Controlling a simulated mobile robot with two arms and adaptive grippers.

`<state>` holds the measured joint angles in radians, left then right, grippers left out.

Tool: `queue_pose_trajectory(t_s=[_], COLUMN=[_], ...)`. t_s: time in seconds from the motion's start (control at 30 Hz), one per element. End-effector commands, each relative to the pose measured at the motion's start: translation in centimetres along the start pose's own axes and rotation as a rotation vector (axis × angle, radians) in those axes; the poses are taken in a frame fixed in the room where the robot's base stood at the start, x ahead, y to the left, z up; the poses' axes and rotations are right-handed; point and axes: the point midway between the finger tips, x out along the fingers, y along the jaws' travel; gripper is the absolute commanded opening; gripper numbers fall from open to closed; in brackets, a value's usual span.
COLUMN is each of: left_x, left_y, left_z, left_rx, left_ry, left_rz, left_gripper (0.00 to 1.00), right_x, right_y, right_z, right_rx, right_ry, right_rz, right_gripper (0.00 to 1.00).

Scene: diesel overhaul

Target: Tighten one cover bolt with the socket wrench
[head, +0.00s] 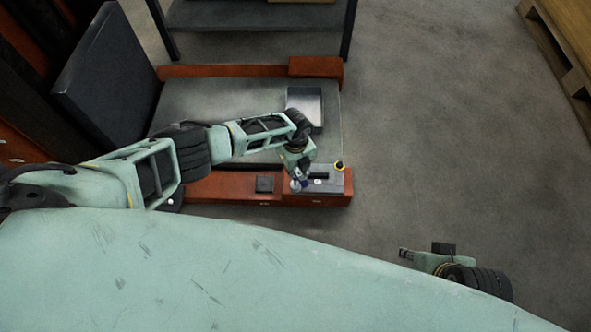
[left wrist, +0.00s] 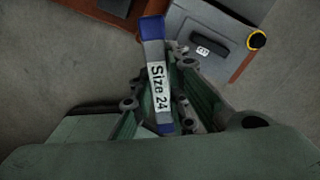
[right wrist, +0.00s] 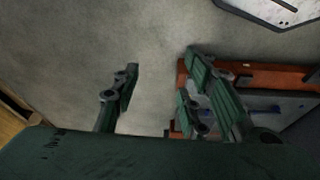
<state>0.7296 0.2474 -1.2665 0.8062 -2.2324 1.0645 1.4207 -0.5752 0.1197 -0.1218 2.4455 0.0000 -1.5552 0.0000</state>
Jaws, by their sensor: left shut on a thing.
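My left gripper (head: 298,181) is shut on the socket wrench (left wrist: 155,70), a grey tool with blue ends and a "Size 24" label. The wrench lies between the two fingers (left wrist: 157,112) in the left wrist view, and its far blue end points away from the gripper. In the head view the wrench is small and mostly hidden by the gripper. My right gripper (head: 404,253) is at the lower right over bare floor. Its fingers (right wrist: 165,95) stand apart with nothing between them. I cannot make out a cover bolt in any view.
A grey panel (head: 328,188) with a dark slot and a yellow-ringed black knob (head: 339,166) is beside the left gripper, on the orange-edged bench (head: 225,187). A metal tray (head: 305,103) lies behind. Open floor (head: 430,130) is to the right; a pallet (head: 562,60) stands far right.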

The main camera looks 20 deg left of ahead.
Motion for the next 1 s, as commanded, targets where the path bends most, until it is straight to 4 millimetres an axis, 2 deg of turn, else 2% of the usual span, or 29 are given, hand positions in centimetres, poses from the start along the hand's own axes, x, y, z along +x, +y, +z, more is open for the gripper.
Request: queue_pose_trajectory(t_s=[0.07,0.2,0.33,0.63,0.77,0.87,1.0], left_x=[0.1,0.2,0.1,0.0,-0.9,-1.8,-1.6], left_y=[0.0,-0.1,0.0,0.0,-0.1,-0.1,0.0], left_z=[0.2,0.1,0.1,0.0,0.0,0.0,0.0], left_rx=[0.117,0.315,0.424,0.445,0.444,0.444,0.435], left_ry=[-0.002,-0.001,0.0,0.001,0.001,0.001,0.001], left_rz=[-0.001,-0.001,0.0,0.0,0.0,0.0,0.0], left_gripper=[0.0,0.0,0.0,0.0,0.0,0.0,0.0], right_x=[-0.9,0.0,0.2,0.1,-0.4,0.6,1.2], right_y=[0.0,0.0,0.0,0.0,0.0,0.0,-0.1], right_z=[0.1,0.3,0.4,0.3,0.0,-0.1,-0.1], right_rx=[0.001,0.001,0.001,0.001,0.0,0.001,0.0], right_ry=[0.007,0.004,0.004,0.004,0.005,-0.005,-0.006], right_rz=[0.001,0.001,0.001,0.001,0.001,-0.001,-0.001], right_gripper=[0.4,0.4,0.4,0.4,0.4,0.4,0.4])
